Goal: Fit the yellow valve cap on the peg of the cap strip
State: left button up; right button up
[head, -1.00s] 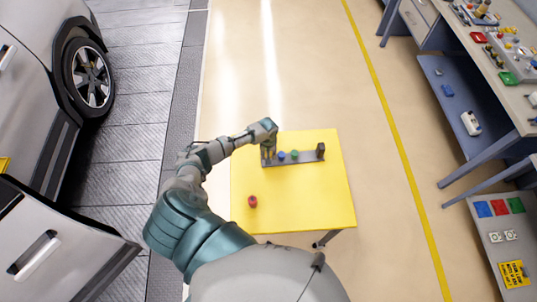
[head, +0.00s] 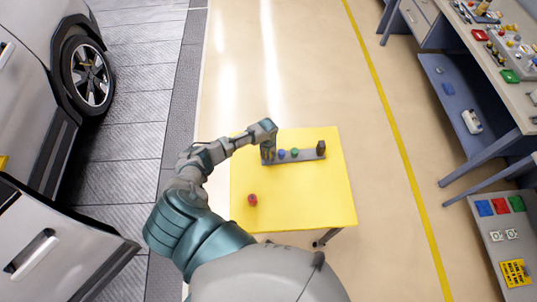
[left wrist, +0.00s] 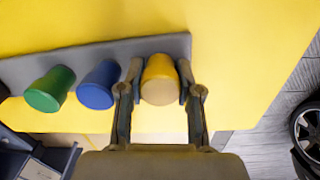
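The yellow valve cap (left wrist: 160,80) sits between the fingers of my left gripper (left wrist: 160,88) in the left wrist view. Both finger pads appear to press on its sides. My left gripper (head: 268,153) is over the left end of the grey cap strip (head: 300,160) in the head view. The strip (left wrist: 60,62) also shows behind the cap in the left wrist view. The peg under the cap is hidden, so I cannot tell whether the cap is fully seated. My right gripper is not in view.
A blue cap (head: 281,153) and a green cap (head: 295,153) stand on the strip beside my left gripper. A dark block (head: 321,148) is at its right end. A red cap (head: 252,200) stands on the yellow table (head: 310,200), whose front right is clear.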

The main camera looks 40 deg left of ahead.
pick_arm(q)
jog(key=o, duration=0.5)
jog(key=r, duration=1.2)
jog(key=shift+w+a, duration=0.15)
jog(key=shift+a, duration=0.05)
jog(key=shift+f, duration=0.1)
